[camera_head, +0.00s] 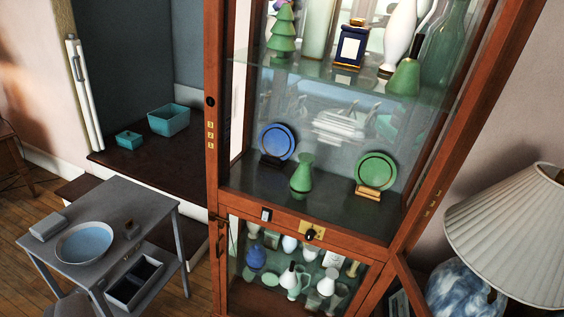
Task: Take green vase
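A small green vase (302,176) stands upright on the main lower shelf of the wooden glass cabinet (215,130), between a blue plate on a stand and a green plate on a stand. Another green vase-like piece with a narrow neck (404,79) stands on the glass shelf above, at the right. A tall green glass bottle (443,48) is beside it. Reflections show on the cabinet glass. My gripper is not in view.
The blue plate (278,142) and green plate (375,171) flank the small vase. The lower compartment (300,270) holds several vases. A grey table (150,215) with a bowl stands left. A pleated lamp (510,225) is close at right.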

